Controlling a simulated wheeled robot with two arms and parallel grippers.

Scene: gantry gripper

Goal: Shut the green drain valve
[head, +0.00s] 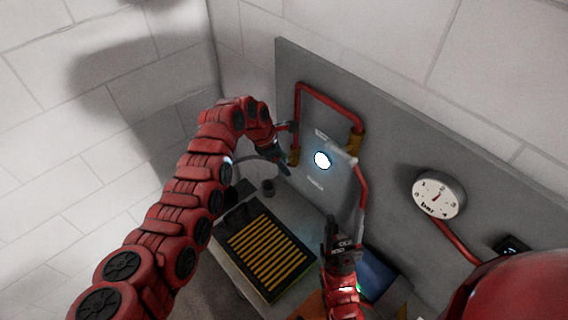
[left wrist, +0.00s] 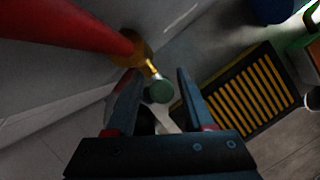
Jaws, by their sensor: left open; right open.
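The green drain valve (left wrist: 158,92) shows in the left wrist view as a small round green knob on a brass fitting (left wrist: 150,66) at the end of a red pipe (left wrist: 75,30). My left gripper (left wrist: 158,76) is open, with one finger on each side of the knob in that picture. I cannot tell whether a finger touches it. In the head view my left gripper (head: 284,160) is by the lower left brass fitting (head: 293,157), and the knob is not clearly visible there. My right gripper (head: 338,232) is open and empty, low in front of the panel.
A grey panel (head: 400,150) carries red pipes (head: 330,100), a boiler plate with a lit round display (head: 321,160) and a pressure gauge (head: 438,195). A black tray with yellow slats (head: 265,250) lies on the bench below. A blue object (head: 378,272) lies beside my right gripper.

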